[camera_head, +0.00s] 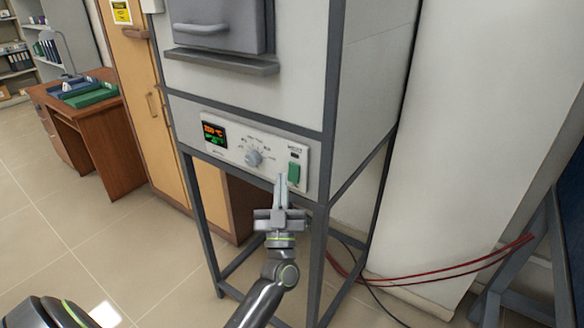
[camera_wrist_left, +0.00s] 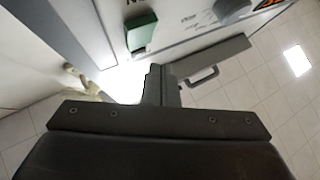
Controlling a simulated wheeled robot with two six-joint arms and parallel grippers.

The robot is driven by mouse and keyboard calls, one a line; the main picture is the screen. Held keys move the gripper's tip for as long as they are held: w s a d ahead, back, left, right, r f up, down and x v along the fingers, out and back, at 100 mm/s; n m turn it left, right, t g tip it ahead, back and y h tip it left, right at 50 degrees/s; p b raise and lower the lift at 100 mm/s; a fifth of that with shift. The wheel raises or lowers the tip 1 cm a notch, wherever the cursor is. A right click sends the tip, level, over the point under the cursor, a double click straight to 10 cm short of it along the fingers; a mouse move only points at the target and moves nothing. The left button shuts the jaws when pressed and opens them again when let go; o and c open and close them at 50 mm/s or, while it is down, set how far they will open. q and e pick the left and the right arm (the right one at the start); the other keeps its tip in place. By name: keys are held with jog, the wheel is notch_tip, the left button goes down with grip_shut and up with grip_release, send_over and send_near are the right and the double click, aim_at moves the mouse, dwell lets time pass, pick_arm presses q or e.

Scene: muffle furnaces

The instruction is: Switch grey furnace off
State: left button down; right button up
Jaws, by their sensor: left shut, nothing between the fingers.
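The grey furnace (camera_head: 270,95) stands on a dark metal frame, with a control panel (camera_head: 225,150) below its door. The panel has a lit display (camera_head: 214,134), a round knob (camera_head: 254,157) and a green rocker switch (camera_head: 294,173) at its right end. The green switch also shows in the left wrist view (camera_wrist_left: 141,33). My left gripper (camera_head: 281,180) is shut and empty, its fingertips pointing up, just left of and below the switch in the head view. I cannot tell whether it touches the panel. My right gripper is not in view.
The furnace door (camera_head: 215,25) has a handle and a ledge (camera_head: 222,61) below it. Red cables (camera_head: 440,272) lie at the right by a white column (camera_head: 470,130). A wooden desk (camera_head: 95,130) stands at the left. The floor (camera_head: 60,215) at the left is clear.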

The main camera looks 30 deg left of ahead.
pick_arm(q)
jog(key=shift+s+a+f+p, duration=0.1)
jog(key=shift+s+p, duration=0.1)
jog(key=shift+s, duration=0.85)
jog(key=shift+s+a+f+p, duration=0.1)
jog(key=shift+s+p, duration=0.1)
jog(key=shift+s, duration=0.85)
